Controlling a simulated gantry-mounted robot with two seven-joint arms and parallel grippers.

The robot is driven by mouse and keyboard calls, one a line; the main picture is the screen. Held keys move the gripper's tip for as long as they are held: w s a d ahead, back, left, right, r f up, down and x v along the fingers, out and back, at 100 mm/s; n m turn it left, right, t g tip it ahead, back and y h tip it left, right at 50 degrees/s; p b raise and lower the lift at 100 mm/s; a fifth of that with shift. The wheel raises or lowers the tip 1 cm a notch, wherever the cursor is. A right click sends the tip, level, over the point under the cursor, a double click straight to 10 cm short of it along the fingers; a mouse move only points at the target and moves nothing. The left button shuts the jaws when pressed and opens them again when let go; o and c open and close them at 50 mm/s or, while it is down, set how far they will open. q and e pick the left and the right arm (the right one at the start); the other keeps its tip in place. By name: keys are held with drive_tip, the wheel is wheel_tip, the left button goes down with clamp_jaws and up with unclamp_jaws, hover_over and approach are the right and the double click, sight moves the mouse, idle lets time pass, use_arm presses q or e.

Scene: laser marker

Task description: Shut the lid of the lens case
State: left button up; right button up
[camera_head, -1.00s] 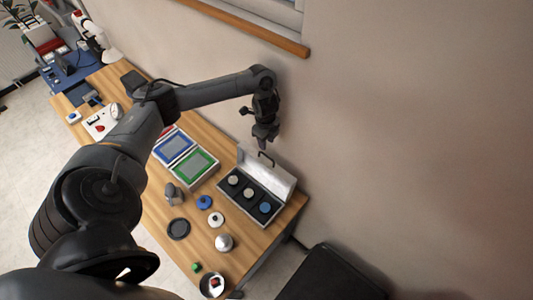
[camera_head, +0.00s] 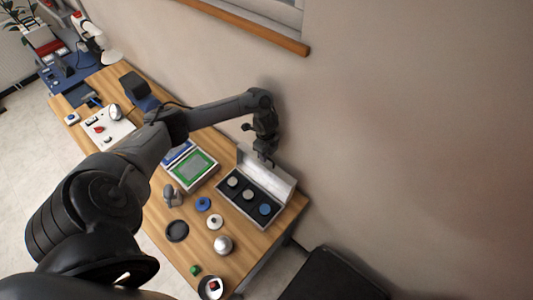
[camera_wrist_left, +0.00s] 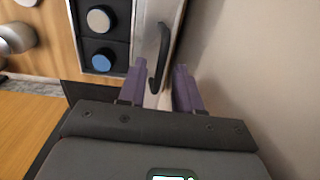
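The lens case (camera_head: 247,201) stands open at the right end of the wooden table. Its lid (camera_head: 277,180) is raised on the wall side. Several round lenses sit in its dark tray, one of them blue (camera_head: 265,209). In the left wrist view the black lid handle (camera_wrist_left: 159,57) lies between the fingers of my left gripper (camera_wrist_left: 160,78). The fingers are apart, with gaps on both sides of the handle. In the head view my left gripper (camera_head: 266,160) is at the top of the lid and hides the handle. My right gripper is not in view.
In front are a blue disc (camera_head: 203,204), a white ring (camera_head: 215,221), a black dish (camera_head: 177,231) and a silver dome (camera_head: 223,244). The wall is close behind the lid.

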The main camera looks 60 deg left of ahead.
use_arm(q)
clamp_jaws()
idle(1.2)
